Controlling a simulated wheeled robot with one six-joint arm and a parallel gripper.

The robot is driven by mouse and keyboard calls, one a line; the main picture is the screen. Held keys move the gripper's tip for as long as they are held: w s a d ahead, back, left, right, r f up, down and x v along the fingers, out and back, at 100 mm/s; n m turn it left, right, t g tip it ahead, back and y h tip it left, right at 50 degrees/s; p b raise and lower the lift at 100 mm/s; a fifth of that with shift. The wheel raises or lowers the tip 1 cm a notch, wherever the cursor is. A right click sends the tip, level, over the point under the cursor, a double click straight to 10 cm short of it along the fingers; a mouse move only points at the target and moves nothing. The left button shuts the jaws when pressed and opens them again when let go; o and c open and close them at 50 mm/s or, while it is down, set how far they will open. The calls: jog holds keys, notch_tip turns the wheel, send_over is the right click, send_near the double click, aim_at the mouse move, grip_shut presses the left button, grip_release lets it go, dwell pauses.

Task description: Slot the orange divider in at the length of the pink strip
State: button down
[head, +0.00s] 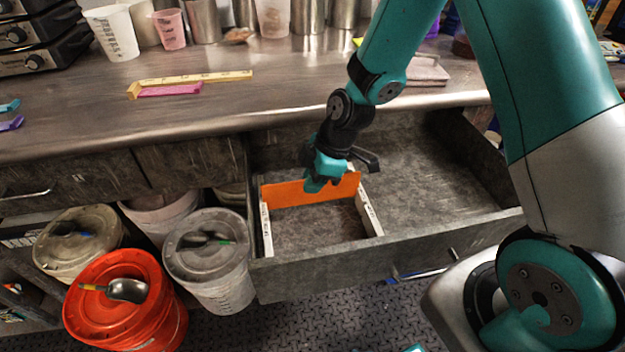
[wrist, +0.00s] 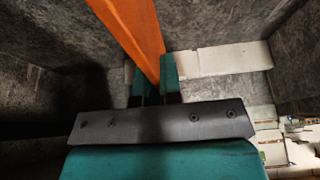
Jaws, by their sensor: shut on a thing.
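My gripper (head: 322,182) is shut on the orange divider (head: 295,193), near its right end. The divider stands on edge across the open drawer (head: 420,245), between two white slotted rails (head: 369,211) (head: 266,230). Whether its ends sit in slots or just above them I cannot tell. In the wrist view the divider (wrist: 135,28) runs up from between the fingertips (wrist: 153,84), with a white rail (wrist: 215,61) to the right. The pink strip (head: 170,90) lies on the steel counter, alongside a yellow ruler (head: 200,78) with a stop at its left end.
Cups and metal canisters (head: 204,20) stand at the counter's back. Lidded buckets, one red (head: 125,305) and one grey (head: 207,255), stand left of the drawer. The drawer's right part is empty.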

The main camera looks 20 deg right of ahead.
jog(key=shift+f+b, duration=0.65)
jog(key=shift+f, duration=0.25)
jog(key=c, duration=1.2)
grip_release()
jog(key=shift+r, duration=0.1)
jog(key=p+v, duration=0.2)
jog(key=v, duration=1.5)
jog(key=shift+r, duration=0.1)
